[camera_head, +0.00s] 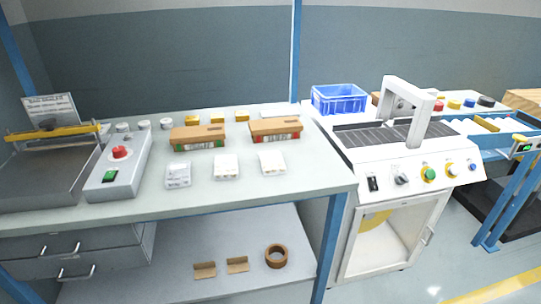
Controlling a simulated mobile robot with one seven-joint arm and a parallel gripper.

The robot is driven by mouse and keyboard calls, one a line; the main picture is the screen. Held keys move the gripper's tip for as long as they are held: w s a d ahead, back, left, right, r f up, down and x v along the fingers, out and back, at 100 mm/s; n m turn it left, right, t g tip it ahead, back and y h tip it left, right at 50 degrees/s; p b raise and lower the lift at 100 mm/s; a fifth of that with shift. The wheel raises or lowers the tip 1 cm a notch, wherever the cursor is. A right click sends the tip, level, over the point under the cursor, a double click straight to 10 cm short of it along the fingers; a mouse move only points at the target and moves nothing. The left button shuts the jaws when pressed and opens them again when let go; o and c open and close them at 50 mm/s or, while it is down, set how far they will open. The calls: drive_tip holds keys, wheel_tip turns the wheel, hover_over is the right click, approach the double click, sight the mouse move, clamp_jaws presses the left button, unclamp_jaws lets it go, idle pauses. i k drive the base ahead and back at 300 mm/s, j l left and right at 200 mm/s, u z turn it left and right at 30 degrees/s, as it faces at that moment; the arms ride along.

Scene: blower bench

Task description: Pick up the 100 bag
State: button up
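Three small white bags lie in a row near the front of the bench: a left bag (178,175) with dark print, a middle bag (226,167) and a right bag (272,163). The print is too small to read, so I cannot tell which is the 100 bag. They lie apart from each other. My gripper is not in view.
Two brown cartons (197,135) (275,127) sit behind the bags. A grey control box (120,165) with a red button and a bag sealer (40,170) stand left. A white machine (410,165) and blue crate (338,98) stand right. A tape roll (276,256) lies on the lower shelf.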

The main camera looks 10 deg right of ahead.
sight(272, 163)
drive_tip(key=l+u, duration=0.1)
drive_tip(key=u, duration=0.4)
drive_tip(key=i+l+u, duration=0.25)
drive_tip(key=l, duration=0.25)
drive_tip(key=l+u, duration=0.25)
drive_tip(key=l, duration=0.2)
drive_tip(key=l+u, duration=0.2)
drive_tip(key=l, duration=2)
